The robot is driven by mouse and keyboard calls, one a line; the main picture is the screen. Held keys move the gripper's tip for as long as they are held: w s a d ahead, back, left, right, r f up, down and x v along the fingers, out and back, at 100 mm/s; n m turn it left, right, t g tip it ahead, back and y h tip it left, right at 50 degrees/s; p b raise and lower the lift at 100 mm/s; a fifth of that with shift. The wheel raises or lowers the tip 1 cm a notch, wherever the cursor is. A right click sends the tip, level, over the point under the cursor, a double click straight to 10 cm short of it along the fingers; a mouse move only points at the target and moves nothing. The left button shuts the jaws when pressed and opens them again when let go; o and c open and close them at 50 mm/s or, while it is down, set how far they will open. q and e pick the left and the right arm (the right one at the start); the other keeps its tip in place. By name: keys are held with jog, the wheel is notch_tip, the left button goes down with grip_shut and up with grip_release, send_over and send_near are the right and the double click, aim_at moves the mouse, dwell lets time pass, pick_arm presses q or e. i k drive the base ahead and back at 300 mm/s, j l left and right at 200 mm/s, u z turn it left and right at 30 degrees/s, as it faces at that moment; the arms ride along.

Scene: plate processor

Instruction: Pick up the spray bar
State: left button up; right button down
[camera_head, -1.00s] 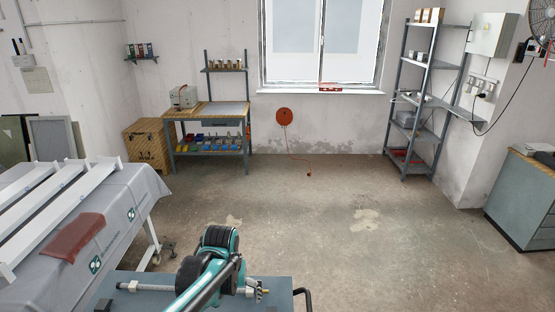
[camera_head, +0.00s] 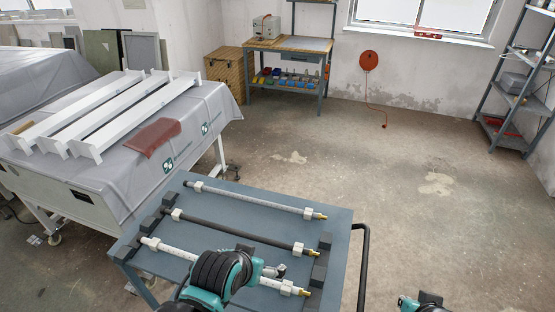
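Three spray bars lie side by side on a blue-grey cart top (camera_head: 185,290). The far one is a grey bar (camera_head: 250,200), the middle one is a black bar (camera_head: 235,233), and the near one is a white bar (camera_head: 172,250). Each has pale collars and a brass tip at its right end. My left gripper (camera_head: 275,270) is over the middle of the near white bar, partly hidden by my own black and teal wrist. I cannot tell whether it touches the bar or is shut. Only a teal and black part of my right arm shows at the bottom right.
Dark holder blocks (camera_head: 318,270) stand on the cart. A black handle (camera_head: 364,265) runs along its right side. A covered table (camera_head: 120,185) with white beams (camera_head: 100,115) and a red cloth (camera_head: 152,137) stands close on the left. The floor (camera_head: 390,170) beyond and right is clear.

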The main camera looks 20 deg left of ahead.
aim_at(298, 249)
jog(key=j, duration=1.6)
